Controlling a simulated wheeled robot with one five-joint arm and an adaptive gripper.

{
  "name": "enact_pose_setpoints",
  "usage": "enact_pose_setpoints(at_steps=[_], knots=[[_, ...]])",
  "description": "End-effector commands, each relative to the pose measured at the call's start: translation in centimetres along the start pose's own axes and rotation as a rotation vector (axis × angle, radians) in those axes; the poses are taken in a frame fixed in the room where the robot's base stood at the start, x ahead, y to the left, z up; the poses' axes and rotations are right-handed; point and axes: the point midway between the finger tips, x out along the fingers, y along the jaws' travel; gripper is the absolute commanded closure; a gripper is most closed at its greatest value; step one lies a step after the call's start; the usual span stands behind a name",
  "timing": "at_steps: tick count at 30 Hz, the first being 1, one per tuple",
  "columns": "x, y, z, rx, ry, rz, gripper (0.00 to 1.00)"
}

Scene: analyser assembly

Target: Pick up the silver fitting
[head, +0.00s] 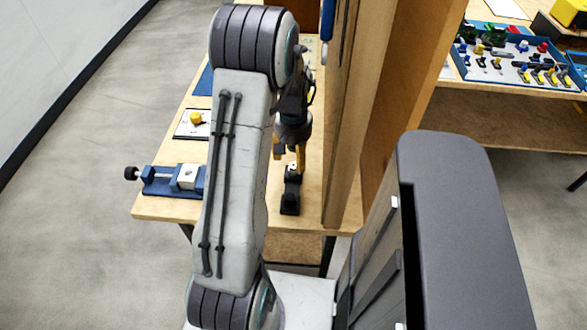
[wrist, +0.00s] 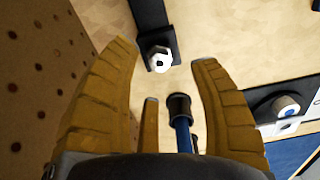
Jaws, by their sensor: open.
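The silver fitting (wrist: 160,60) is a small, pale, hex-shaped piece with a dark hole. It sits on a black holder (wrist: 150,18) on the table, at the top middle of the wrist view. In the head view the holder (head: 291,190) stands near the table's front edge, with the pale fitting (head: 293,167) at its far end. My gripper (wrist: 163,54), with yellow fingers, is open and empty. In the wrist view the fitting appears between the fingertips. The head view shows my gripper (head: 289,156) just above and behind the fitting; the exact gap cannot be told.
A wooden pegboard (wrist: 30,70) stands close on one side. A dark-handled blue tool (wrist: 180,108) shows between the fingers. Another dark holder with a round metal piece (wrist: 286,106) is at right. A blue vise (head: 160,182) stands at the table's left. A parts tray (head: 515,60) is far right.

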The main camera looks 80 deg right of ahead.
Motion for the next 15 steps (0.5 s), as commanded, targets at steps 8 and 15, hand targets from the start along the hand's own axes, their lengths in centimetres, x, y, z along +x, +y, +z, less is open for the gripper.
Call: enact_pose_setpoints(at_steps=[8, 15], knots=[[3.4, 0.1, 0.0, -0.001, -0.003, 0.0, 0.44], [4.4, 0.1, 0.0, -0.001, 0.0, 0.0, 0.44]])
